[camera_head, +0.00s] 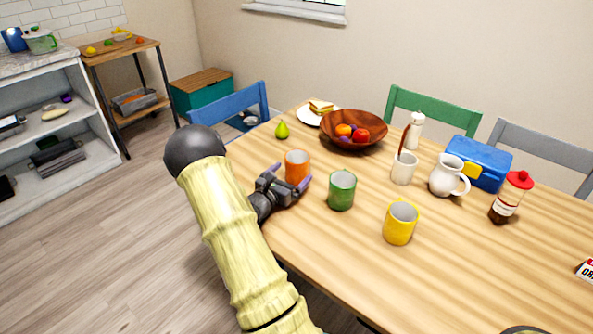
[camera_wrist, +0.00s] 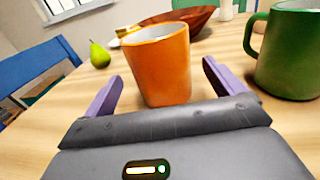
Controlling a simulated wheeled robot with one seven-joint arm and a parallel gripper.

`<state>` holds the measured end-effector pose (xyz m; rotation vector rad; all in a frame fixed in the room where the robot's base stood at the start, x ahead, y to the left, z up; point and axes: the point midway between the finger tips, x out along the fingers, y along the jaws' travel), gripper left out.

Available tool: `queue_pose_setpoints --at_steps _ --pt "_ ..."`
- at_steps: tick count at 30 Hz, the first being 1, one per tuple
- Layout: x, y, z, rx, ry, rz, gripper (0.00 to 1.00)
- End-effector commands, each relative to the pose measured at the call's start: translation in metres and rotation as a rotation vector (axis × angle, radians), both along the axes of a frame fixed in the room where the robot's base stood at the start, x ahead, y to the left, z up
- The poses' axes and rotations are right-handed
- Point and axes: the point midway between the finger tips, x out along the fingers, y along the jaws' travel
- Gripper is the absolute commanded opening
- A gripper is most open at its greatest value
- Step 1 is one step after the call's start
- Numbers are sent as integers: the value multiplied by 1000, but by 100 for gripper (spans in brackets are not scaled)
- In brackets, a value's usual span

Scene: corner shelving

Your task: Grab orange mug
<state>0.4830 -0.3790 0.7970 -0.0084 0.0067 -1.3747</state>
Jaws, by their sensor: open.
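The orange mug (camera_head: 297,166) stands upright on the wooden table (camera_head: 300,246), near its left edge. In the wrist view the orange mug (camera_wrist: 160,66) is straight ahead, with its lower part between the two purple fingers. My gripper (camera_head: 290,183) is open beside the mug. In the wrist view my gripper (camera_wrist: 158,82) has one finger on each side of the mug, with visible gaps, and holds nothing. No handle shows on the orange mug.
A green mug (camera_head: 342,189) stands close to the right of my gripper, and a yellow mug (camera_head: 401,222) stands farther right. Behind are a green pear (camera_head: 282,130) and a wooden fruit bowl (camera_head: 365,146). The front table area is clear.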

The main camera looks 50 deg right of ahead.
Motion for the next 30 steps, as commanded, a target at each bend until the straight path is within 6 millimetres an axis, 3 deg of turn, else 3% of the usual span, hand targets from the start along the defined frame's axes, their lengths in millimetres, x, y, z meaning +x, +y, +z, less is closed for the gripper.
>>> queue_pose_setpoints --at_steps 9,27,30 --pt "6 -43 0 -2 -1 -5 94" --pt "10 -45 0 -1 0 2 94" --pt "10 -45 0 -1 0 2 74"
